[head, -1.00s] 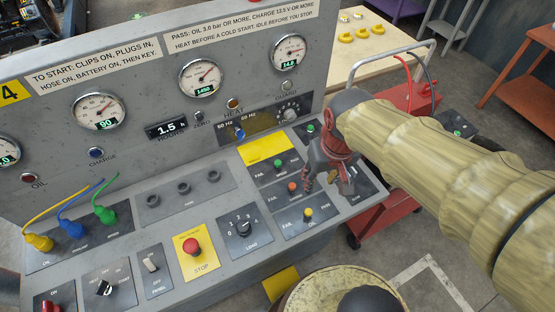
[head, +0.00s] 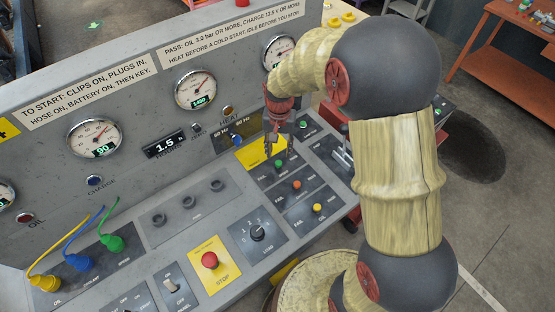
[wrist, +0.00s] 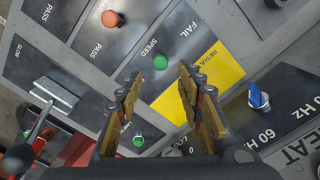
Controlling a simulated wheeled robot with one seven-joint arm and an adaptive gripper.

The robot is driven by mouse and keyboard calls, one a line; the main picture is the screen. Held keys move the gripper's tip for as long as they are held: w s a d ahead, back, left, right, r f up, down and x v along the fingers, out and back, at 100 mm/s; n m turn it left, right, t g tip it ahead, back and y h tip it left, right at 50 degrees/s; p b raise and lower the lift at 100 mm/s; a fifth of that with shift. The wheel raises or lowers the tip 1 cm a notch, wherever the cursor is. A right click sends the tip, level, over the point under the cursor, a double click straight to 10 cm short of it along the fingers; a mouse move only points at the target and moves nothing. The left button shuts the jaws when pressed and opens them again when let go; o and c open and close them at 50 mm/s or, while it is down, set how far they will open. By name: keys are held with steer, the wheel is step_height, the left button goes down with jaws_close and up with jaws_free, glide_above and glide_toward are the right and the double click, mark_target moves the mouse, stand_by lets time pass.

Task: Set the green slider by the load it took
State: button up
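The green slider knob (head: 278,162) sits on the panel labelled SPEED, the farthest in a column of three. In the wrist view the green slider (wrist: 160,62) shows between the words PASS and FAIL, apart from both fingers. My gripper (head: 274,142) hangs just beyond it, near the yellow plate (head: 254,154). In the wrist view my gripper (wrist: 158,78) is open and empty, its fingertips pointing toward the green slider. The load dial (head: 257,231) is at the front of the console. Its exact setting is too small to read.
An orange slider (head: 297,184) and a yellow slider (head: 317,207) lie nearer. A blue selector (wrist: 258,98) marked 60 Hz is right of the fingers in the wrist view. A lever (wrist: 40,122) stands at left. The upright gauge board (head: 140,95) rises behind.

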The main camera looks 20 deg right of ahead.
mark_target(279, 162)
step_height(279, 162, down, 7)
steer(key=shift+a+r+b, duration=0.1)
steer(key=shift+r+b, duration=0.1)
steer(key=shift+b, duration=0.2)
steer(key=shift+c, duration=0.9)
steer(key=c, duration=0.7)
jaws_close()
